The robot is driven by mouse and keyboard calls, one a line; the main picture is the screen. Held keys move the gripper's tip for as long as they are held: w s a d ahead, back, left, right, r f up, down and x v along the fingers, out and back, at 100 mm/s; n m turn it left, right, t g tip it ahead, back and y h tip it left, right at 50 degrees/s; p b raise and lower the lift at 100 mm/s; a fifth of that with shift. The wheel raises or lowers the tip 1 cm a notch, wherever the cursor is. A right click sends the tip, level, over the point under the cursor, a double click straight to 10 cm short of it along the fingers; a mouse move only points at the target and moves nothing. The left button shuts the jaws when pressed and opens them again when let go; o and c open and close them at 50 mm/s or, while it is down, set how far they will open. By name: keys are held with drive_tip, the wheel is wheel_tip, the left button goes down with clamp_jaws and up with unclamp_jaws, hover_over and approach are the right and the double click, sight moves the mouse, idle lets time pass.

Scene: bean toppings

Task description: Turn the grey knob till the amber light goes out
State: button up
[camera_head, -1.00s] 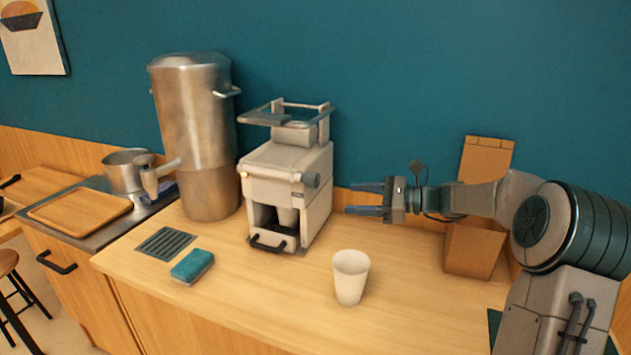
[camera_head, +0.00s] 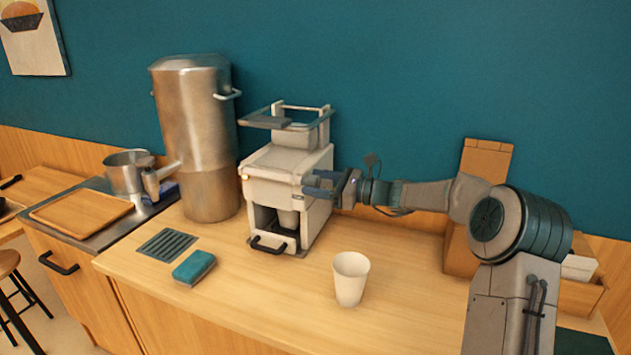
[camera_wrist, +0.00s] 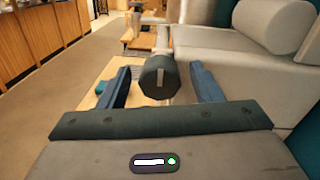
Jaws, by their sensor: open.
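The grey knob (camera_wrist: 158,77) is a dark, round knob with a pale pointer line, which looks close to upright in the wrist view. It sits on the front of the white machine (camera_head: 272,190), and in the head view my fingers mostly cover it. My gripper (camera_head: 308,183) is open, with its blue fingers reaching the machine's front right corner. In the wrist view, the knob shows between the two fingers, with a gap on each side. The amber light (camera_head: 245,177) is a small glowing spot at the upper left of the machine's front.
A white cup (camera_head: 351,279) stands on the counter in front of my arm. A teal sponge (camera_head: 194,267) and a drain grate (camera_head: 166,244) lie at the left. A tall metal urn (camera_head: 197,140) stands left of the machine. A brown box (camera_head: 462,250) stands behind my arm.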

drive_tip(key=shift+w+a, duration=0.2)
drive_tip(key=shift+a, duration=0.2)
drive_tip(key=shift+c, duration=0.3)
drive_tip(key=c, duration=0.9)
drive_tip(key=shift+f+b, duration=0.1)
drive_tip(key=shift+b, duration=0.2)
